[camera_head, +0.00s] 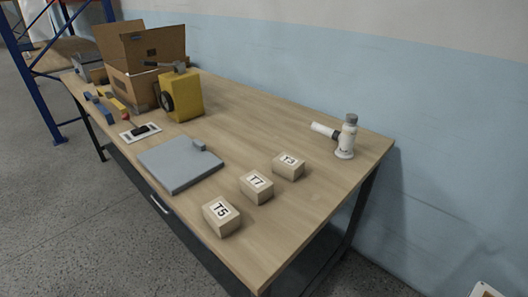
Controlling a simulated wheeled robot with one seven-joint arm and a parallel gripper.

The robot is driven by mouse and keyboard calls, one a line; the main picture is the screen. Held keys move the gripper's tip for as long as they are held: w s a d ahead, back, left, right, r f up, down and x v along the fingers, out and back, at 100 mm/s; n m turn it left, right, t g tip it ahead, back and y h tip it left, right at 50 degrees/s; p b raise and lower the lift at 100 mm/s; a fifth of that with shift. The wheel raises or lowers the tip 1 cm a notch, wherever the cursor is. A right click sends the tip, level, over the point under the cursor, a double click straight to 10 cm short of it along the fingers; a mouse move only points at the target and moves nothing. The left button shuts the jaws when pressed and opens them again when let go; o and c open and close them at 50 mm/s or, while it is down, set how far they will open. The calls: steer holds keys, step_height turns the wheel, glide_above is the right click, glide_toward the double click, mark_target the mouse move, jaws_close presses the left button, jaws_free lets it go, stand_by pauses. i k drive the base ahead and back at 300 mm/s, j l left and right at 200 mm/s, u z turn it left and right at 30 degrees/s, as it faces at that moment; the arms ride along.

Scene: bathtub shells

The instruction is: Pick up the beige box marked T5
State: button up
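The beige box marked T5 (221,217) sits near the front edge of the wooden table, label up. It is the nearest of three similar boxes in a slanting row. The box marked T7 (257,188) is just behind it to the right, and the box marked T3 (289,166) is farther back to the right. The boxes stand apart from each other. My gripper is not in view.
A grey flat block (178,166) lies left of the boxes on the wooden table (310,215). A yellow device (184,97), an open cardboard box (126,88) and tools fill the far left. Bare tabletop lies right of T5.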

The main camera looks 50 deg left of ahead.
mark_target(223, 218)
steer(key=i+u, duration=0.35)
steer(key=i, duration=0.4)
steer(key=i+l+u, duration=0.1)
steer(key=i+u, duration=0.25)
steer(key=i, duration=0.45)
steer(key=i+u, duration=0.1)
steer(key=u, duration=2.55)
